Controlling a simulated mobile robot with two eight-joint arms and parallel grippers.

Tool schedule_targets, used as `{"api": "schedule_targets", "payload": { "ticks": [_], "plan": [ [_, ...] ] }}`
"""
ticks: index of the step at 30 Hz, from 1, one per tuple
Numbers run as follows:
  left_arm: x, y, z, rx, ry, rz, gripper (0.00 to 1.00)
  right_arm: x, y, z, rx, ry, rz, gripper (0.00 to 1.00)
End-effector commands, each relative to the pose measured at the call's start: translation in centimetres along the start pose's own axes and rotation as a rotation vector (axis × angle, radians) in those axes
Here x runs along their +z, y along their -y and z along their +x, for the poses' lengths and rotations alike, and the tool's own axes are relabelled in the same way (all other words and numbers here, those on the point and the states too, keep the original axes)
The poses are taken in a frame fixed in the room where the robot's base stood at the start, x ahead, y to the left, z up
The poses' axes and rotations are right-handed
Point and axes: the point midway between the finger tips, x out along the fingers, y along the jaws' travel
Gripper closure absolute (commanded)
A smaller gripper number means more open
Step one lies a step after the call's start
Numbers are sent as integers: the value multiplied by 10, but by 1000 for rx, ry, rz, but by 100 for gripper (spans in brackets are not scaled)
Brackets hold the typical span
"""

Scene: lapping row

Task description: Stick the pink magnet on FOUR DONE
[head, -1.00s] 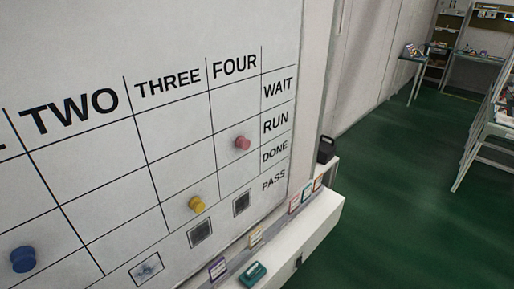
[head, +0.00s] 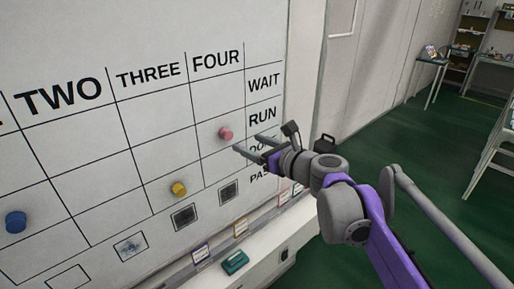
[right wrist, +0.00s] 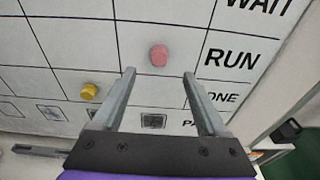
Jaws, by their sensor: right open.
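The pink magnet (head: 225,133) is on the whiteboard in the FOUR column, in the RUN row. It shows in the right wrist view (right wrist: 158,55), beyond and between my fingertips. The FOUR DONE cell (head: 220,167) is just below it and looks bare. My right gripper (head: 247,143) is open and empty, in front of the board, just right of and below the magnet in the head view. It partly covers the DONE and PASS labels. In the right wrist view its two fingers (right wrist: 158,74) are spread apart. My left gripper is not in view.
A yellow magnet (head: 179,189) is in the THREE column, lower down, and a blue magnet (head: 15,222) is at the far left. A ledge (head: 262,248) below the board carries a teal object (head: 235,262) and small cards.

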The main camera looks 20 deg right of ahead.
Motion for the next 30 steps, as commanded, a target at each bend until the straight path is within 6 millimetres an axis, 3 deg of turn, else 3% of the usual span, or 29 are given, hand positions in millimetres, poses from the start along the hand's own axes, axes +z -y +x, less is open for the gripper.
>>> {"api": "schedule_targets", "payload": {
  "ticks": [9, 15, 27, 28, 30],
  "plan": [
    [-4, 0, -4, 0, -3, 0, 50, 0, -2, 59, 4, -1, -3, 24],
    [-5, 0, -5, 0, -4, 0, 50, 0, -1, 83, 3, -1, -4, 24],
    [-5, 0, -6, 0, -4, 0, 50, -1, -2, 91, 3, -2, -5, 24],
    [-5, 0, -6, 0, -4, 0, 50, -1, -2, 91, 3, -2, -5, 26],
    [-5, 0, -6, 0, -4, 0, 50, -1, -2, 91, 3, -2, -5, 39]
  ]
}}
